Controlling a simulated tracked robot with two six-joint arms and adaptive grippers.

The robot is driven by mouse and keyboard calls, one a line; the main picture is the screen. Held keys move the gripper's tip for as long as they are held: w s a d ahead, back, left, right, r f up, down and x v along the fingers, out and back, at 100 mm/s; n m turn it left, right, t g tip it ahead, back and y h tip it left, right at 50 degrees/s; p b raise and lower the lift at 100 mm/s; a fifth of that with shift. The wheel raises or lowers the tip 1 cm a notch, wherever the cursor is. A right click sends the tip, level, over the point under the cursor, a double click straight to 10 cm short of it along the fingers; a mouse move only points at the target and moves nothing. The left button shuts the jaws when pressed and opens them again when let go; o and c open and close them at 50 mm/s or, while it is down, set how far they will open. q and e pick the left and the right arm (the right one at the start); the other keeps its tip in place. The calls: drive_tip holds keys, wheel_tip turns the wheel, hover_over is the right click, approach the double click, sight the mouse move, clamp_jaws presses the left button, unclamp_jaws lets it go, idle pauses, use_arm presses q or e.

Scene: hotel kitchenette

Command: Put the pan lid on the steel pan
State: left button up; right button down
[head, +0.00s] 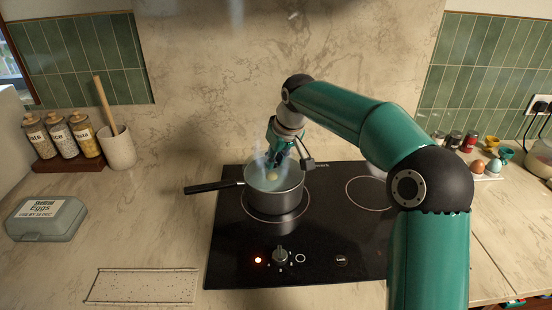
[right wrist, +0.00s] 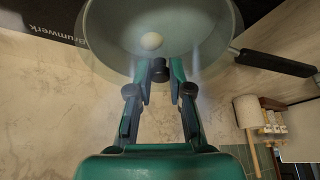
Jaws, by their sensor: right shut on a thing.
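The steel pan (head: 275,197) stands on the hob with its black handle (head: 210,187) pointing left. A pale round egg (right wrist: 152,41) lies inside it. My right gripper (head: 276,163) reaches down over the back of the pan. Its fingers are shut on the black knob of the pan lid (right wrist: 158,72), seen between the fingertips in the right wrist view. The lid's glass is see-through and its edge is hard to make out, so I cannot tell whether it touches the pan rim. The pan (right wrist: 98,35) fills the top of that view. My left gripper is out of view.
The black hob (head: 235,255) has a lit red light and a knob (head: 280,255) in front. A free ring lies right of the pan. An egg box (head: 46,218), jars (head: 60,138) and a utensil crock (head: 117,148) stand left. Egg cups (head: 491,141) stand right.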

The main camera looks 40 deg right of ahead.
drive_tip(key=shift+f, duration=0.45)
idle(1.2)
drive_tip(key=c, duration=0.5)
unclamp_jaws()
drive_tip(key=shift+r+p, duration=3.25)
drive_tip(key=shift+r, duration=0.25)
